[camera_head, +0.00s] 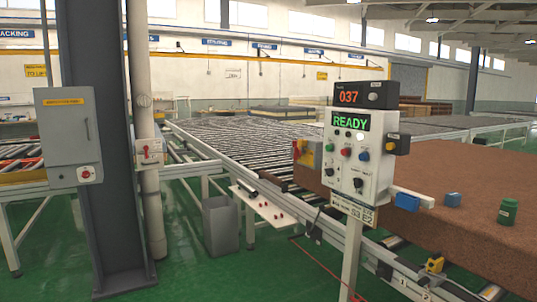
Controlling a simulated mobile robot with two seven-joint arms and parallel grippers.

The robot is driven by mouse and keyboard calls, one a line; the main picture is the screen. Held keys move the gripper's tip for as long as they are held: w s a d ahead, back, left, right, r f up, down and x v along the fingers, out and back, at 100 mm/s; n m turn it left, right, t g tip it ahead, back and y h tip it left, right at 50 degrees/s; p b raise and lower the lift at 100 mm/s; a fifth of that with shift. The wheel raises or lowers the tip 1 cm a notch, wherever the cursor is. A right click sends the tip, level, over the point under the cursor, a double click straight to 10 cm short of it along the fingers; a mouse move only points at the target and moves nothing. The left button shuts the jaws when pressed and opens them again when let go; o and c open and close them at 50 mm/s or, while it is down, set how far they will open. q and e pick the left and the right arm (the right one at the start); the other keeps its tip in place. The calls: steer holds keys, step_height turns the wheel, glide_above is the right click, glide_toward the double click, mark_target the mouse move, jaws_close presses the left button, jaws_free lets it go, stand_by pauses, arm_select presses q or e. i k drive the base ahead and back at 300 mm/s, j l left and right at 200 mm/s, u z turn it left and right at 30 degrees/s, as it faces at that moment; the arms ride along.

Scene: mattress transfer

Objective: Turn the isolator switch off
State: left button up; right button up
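A grey wall cabinet (69,135) hangs on the dark steel column at the left. It has an orange label too small to read and a red rotary knob (86,173) on a white plate at its lower right. A second red switch (150,152) on a pale box is fixed to the pipe beside the column. A yellow box with a red part (303,150) sits just left of the control panel. I cannot tell for sure which is the isolator switch, nor the position of any knob. Neither of my grippers is in view.
A white control panel (355,160) on a post shows "READY" in green and "037" above. A roller conveyor (230,145) and a brown mattress-like block (470,200) fill the middle and right. A grey bin (220,227) stands on the green floor. Open floor lies in front.

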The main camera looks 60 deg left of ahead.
mark_target(298, 153)
steer(key=u, duration=1.65)
steer(key=i+z, duration=0.2)
steer(key=i, duration=0.2)
steer(key=i+j+z, duration=0.2)
steer(key=i, duration=0.2)
